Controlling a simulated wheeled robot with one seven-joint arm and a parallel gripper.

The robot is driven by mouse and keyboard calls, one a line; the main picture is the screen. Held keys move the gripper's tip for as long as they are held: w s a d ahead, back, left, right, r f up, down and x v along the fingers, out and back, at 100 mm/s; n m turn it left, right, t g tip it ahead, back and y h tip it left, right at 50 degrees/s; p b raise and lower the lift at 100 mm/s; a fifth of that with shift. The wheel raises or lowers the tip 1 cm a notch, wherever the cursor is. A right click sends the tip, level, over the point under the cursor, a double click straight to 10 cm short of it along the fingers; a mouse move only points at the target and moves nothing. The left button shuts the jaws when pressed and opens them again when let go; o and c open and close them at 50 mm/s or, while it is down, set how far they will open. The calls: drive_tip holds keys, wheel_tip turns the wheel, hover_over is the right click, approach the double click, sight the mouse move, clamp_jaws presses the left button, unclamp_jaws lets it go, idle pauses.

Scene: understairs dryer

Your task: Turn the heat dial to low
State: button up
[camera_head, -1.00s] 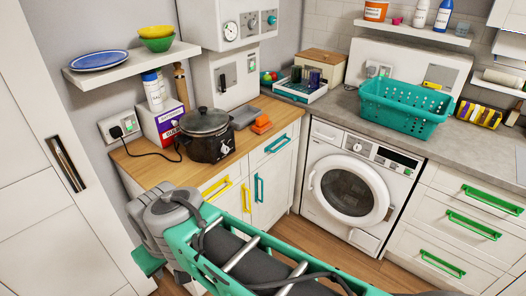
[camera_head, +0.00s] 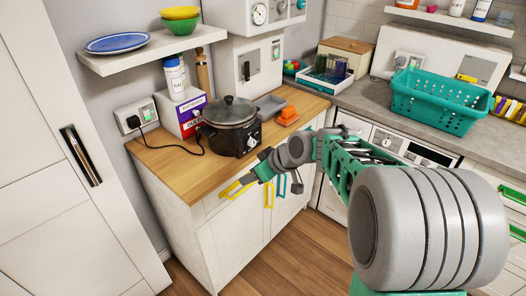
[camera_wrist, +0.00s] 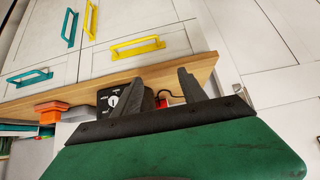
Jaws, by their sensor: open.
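The heat dial (camera_head: 252,141) is a small round knob on the front of the black slow cooker (camera_head: 224,141), which stands on the wooden counter.
Yellow handles (camera_head: 238,187) and teal ones are on the cabinet below. A shelf (camera_head: 150,54) hangs above the left.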

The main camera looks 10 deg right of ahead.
drive_tip(key=w+d+f+n+t+y+b, duration=0.2)
drive_tip(key=w+d+f+t+y, duration=0.15)
drive_tip(key=w, duration=0.65)
drive_tip(key=t+y, duration=0.3)
drive_tip(key=t, duration=0.1)
approach(253, 144)
drive_tip(key=shift+n, duration=0.4)
drive_tip(key=x, duration=0.8)
drive_tip(key=shift+w+d+p, duration=0.15)
drive_tip(key=shift+p, duration=0.25)
drive_tip(key=shift+c, duration=0.5)
drive_tip(key=shift+f, duration=0.1)
clamp_jaws()
